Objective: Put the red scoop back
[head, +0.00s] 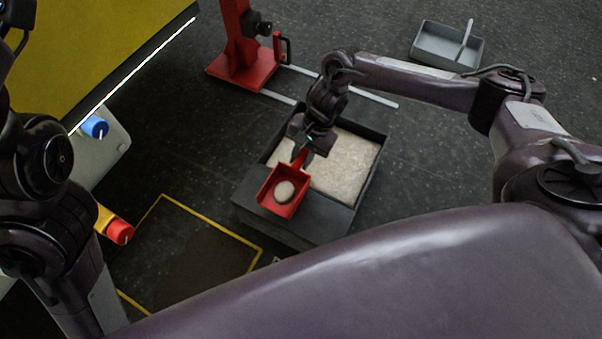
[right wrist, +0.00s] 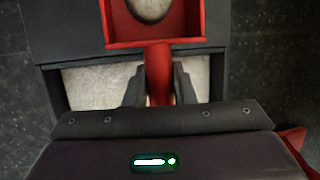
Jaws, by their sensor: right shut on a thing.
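The red scoop (head: 283,192) has a square pan with a pale round patch of material in it. Its handle points up toward my right gripper (head: 303,153). In the right wrist view my right gripper (right wrist: 160,92) is shut on the red handle, and the scoop (right wrist: 198,25) extends ahead of it. The scoop is at the near side of a dark bin (head: 371,172) filled with pale granular material; I cannot tell whether it touches the bin. My left arm shows at the left, but its gripper is not in view.
A red stand (head: 240,60) with a base and metal rails stands behind the bin. A grey tray (head: 425,50) with a light tool lies at the back right. Yellow-outlined floor (head: 190,255) is clear.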

